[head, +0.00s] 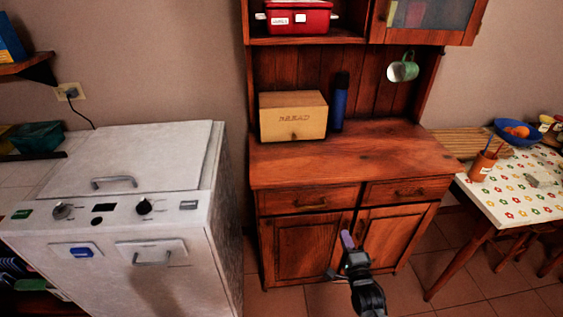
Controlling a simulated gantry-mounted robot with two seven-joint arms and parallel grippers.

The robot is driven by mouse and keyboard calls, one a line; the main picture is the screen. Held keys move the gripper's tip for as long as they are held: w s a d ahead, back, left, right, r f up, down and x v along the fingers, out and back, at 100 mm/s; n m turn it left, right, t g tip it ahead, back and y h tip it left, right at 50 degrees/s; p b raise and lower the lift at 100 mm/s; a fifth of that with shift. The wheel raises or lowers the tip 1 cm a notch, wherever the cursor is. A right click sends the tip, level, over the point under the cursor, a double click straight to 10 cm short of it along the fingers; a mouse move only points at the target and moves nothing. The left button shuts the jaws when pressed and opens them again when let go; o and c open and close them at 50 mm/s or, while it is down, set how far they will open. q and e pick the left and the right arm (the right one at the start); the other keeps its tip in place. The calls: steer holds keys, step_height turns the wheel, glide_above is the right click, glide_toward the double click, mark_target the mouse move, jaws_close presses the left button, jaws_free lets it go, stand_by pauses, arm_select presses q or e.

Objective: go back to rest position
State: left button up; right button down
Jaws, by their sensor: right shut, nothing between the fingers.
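My right gripper (347,242) shows at the bottom, right of the middle, in front of the cabinet's lower doors. It is shut and holds nothing. Its black arm comes up from the bottom edge. My left gripper is not in the head view.
A white appliance (125,160) stands at left. A table (515,190) with a blue bowl (507,135) is at right. Tiled floor (460,275) lies open between.

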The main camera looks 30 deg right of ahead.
steer(key=s+a+r+n+g+y+p, duration=0.2)
steer(key=s+a+r+n+g+p, duration=0.15)
steer(key=s+a+n, duration=0.45)
steer(key=s+a+r+n+g+y+p, duration=0.2)
steer(key=s+a+n+g+p, duration=0.35)
steer(key=s, duration=0.45)
steer(key=s+a+r+n+g+y+p, duration=0.2)
steer(key=s+a+r+n+g+p, duration=0.15)
steer(key=s+a+n, duration=0.55)
step_height(320, 180, up, 37)
steer(key=d+n+p, duration=0.1)
steer(key=d+p, duration=0.1)
steer(key=p, duration=3.5)
steer(key=shift+w+d+r+g, duration=0.15)
steer(key=shift+g, duration=0.3)
steer(key=shift+n, duration=0.25)
